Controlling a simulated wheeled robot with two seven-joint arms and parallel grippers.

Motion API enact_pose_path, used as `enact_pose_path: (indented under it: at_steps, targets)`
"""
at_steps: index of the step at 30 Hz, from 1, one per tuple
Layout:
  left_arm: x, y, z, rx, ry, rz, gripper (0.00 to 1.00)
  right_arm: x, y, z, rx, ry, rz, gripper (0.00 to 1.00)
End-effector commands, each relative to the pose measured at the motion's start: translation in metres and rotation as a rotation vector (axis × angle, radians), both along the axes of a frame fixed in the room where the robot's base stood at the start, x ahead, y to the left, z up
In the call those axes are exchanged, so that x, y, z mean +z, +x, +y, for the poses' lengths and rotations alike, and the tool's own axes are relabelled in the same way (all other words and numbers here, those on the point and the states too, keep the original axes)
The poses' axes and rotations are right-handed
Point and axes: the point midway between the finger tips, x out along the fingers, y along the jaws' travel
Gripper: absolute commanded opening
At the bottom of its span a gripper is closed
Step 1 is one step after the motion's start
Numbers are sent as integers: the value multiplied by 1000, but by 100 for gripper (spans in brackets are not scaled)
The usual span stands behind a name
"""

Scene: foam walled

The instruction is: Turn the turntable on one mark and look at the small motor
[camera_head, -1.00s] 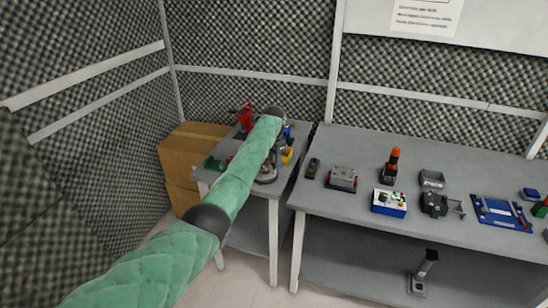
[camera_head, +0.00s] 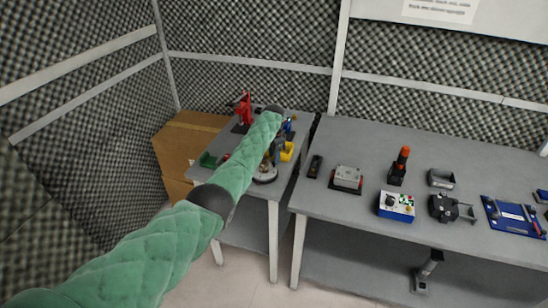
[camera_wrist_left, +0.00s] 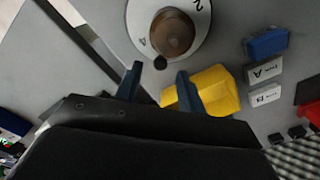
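The turntable (camera_wrist_left: 203,38) is a white disc with the numbers 2 and 4 visible on its rim, cut off by the top of the left wrist view. A round brown part (camera_wrist_left: 172,33) sits at its middle; I cannot tell if it is the small motor. In the head view the turntable (camera_head: 265,176) stands on the small table, partly hidden behind my arm. My left gripper (camera_wrist_left: 158,82) has its two blue fingers apart, with nothing seen between them except a small dark knob at the disc's edge. My right gripper is not in view.
A yellow bin (camera_wrist_left: 215,92) lies beside the right finger, with a blue box (camera_wrist_left: 267,44) and labelled white blocks (camera_wrist_left: 264,70) beyond. A red tool (camera_head: 245,108) stands at the small table's back. A long bench (camera_head: 330,205) with several devices is right; cardboard boxes (camera_head: 180,140) are left.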

Motion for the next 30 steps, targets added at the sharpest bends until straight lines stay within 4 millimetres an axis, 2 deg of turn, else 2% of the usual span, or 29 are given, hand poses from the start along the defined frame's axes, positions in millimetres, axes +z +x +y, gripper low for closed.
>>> enact_pose_path:
  at_steps: [7,17,18,24,30]
  targets:
    - [-21,0,0,1,0,1,39,-2,-11,-2,0,-2,9,36]
    - [-26,0,1,1,0,-1,39,-4,-15,-4,0,-2,11,36]
    - [-26,0,1,1,0,-1,37,-4,-15,-4,0,-2,11,36]
    - [-25,0,1,1,0,-1,0,-3,-13,-3,0,-2,10,36]
    - [-25,1,1,4,0,-1,0,-4,-13,-3,0,-2,11,36]
